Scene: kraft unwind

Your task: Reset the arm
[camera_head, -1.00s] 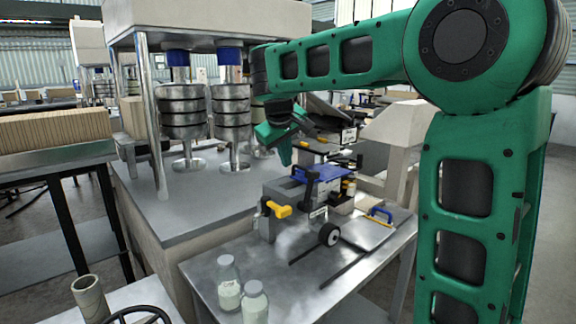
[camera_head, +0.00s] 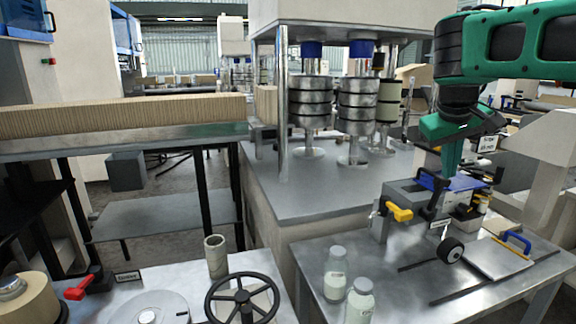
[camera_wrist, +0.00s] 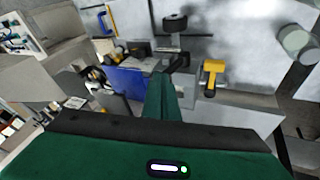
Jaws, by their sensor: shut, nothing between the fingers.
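My green gripper (camera_head: 451,160) points down at the right of the head view, its fingers together with nothing between them. It is in front of or above a grey clamping device with a blue plate (camera_head: 455,183) and a yellow handle (camera_head: 399,212); I cannot tell the exact gap. In the wrist view my closed gripper (camera_wrist: 166,84) reaches toward the same device, with the blue plate (camera_wrist: 126,82) left of the fingers and the yellow handle (camera_wrist: 212,72) right of them. My arm is bent above the bench.
Two glass jars (camera_head: 348,290) stand on the metal bench (camera_head: 405,290). A handwheel (camera_head: 241,300) and an upright tube (camera_head: 216,256) are at the lower left. A press with stacked metal rings (camera_head: 358,105) stands behind. A flat plate with a blue handle (camera_head: 500,255) lies at right.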

